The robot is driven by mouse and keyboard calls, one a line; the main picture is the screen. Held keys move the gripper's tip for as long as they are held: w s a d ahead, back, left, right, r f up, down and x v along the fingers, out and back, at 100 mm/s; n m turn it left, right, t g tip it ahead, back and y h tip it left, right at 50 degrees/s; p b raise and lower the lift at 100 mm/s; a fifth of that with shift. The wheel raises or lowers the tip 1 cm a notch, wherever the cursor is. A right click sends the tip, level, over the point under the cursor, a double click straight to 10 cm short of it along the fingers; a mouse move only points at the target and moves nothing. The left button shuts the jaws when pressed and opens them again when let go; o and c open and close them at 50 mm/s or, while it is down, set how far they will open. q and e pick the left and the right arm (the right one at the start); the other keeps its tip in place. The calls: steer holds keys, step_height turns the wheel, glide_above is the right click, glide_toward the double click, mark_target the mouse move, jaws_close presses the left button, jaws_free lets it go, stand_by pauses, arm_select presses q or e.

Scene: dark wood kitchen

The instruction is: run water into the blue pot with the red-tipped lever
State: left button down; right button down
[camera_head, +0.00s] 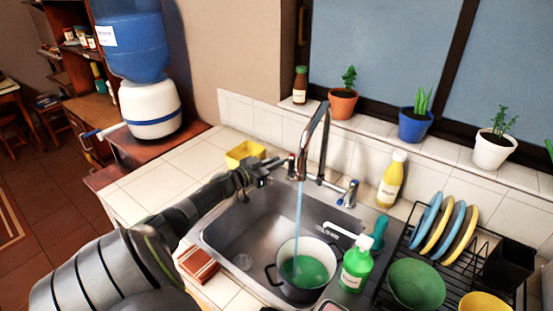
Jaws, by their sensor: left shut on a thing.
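The pot (303,292) sits in the right part of the sink, dark outside and pale inside, with green-looking liquid in it. A stream of water (298,225) falls from the chrome faucet (323,135) into the pot. My left gripper (274,166) reaches in from the left and is shut at the red-tipped lever (291,163) on the left side of the faucet; the fingers partly hide it. A blue-tipped lever (350,192) stands on the faucet's right. My right gripper is not in view.
A green soap bottle (356,265) stands close to the pot's right. A yellow bottle (392,180) and a dish rack (470,262) with plates and bowls are further right. A yellow tub (244,154) is behind my left gripper. The sink's left basin (235,235) is empty.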

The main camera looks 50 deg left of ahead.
arm_select(q)
steer(key=shift+a+r, duration=0.1)
steer(key=shift+r, duration=0.1)
steer(key=c, duration=1.4)
jaws_free()
steer(key=shift+f, duration=0.15)
steer(key=shift+c, duration=0.2)
step_height(320, 180, up, 10)
